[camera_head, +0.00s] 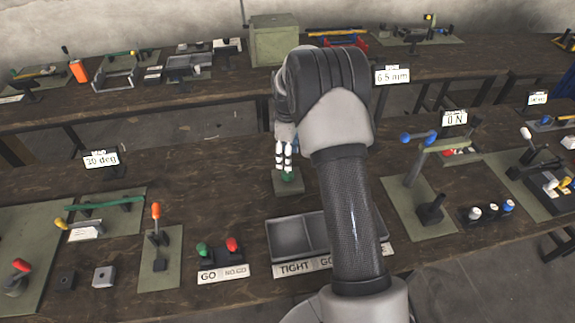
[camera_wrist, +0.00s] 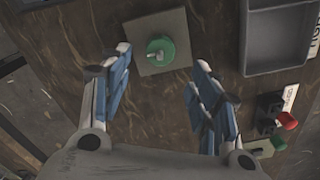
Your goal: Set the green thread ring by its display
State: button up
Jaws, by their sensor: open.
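The green thread ring (camera_wrist: 161,50) is a round green piece with a pale stub at its middle, on a square grey-green plate (camera_wrist: 148,22). In the head view the ring (camera_head: 290,176) shows partly, below my gripper (camera_head: 284,160). In the wrist view my gripper (camera_wrist: 161,58) is open and empty, with one finger either side of the ring and apart from it. A display reading 6.5 mm (camera_head: 392,76) stands behind my arm. Other displays read 30 deg (camera_head: 101,160) and 0 N (camera_head: 454,118). I cannot tell which belongs to the ring.
Green and red knobs (camera_head: 218,250) stand on a GO block in front. A green box (camera_head: 274,40) is on the back bench. Bare bench lies left of the plate.

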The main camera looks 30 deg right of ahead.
jog(key=shift+r, duration=2.1)
jog(key=s+a+r+m+t, duration=0.1)
jog(key=s+a+r+m, duration=0.1)
jog(key=s+a+r, duration=0.6)
jog(key=s+a+r+m+t, duration=0.1)
jog(key=s+a+r+m, duration=0.2)
jog(key=s+r, duration=0.6)
jog(key=s+a+r+m+t, duration=0.1)
jog(key=s+a+m, duration=0.1)
jog(key=s, duration=0.6)
jog(key=s+a+m+t, duration=0.1)
jog(key=s+a+m, duration=0.1)
jog(key=s, duration=0.7)
jog(key=shift+a+r+t, duration=0.3)
jog(key=shift+a+r, duration=0.1)
jog(key=shift+a, duration=0.35)
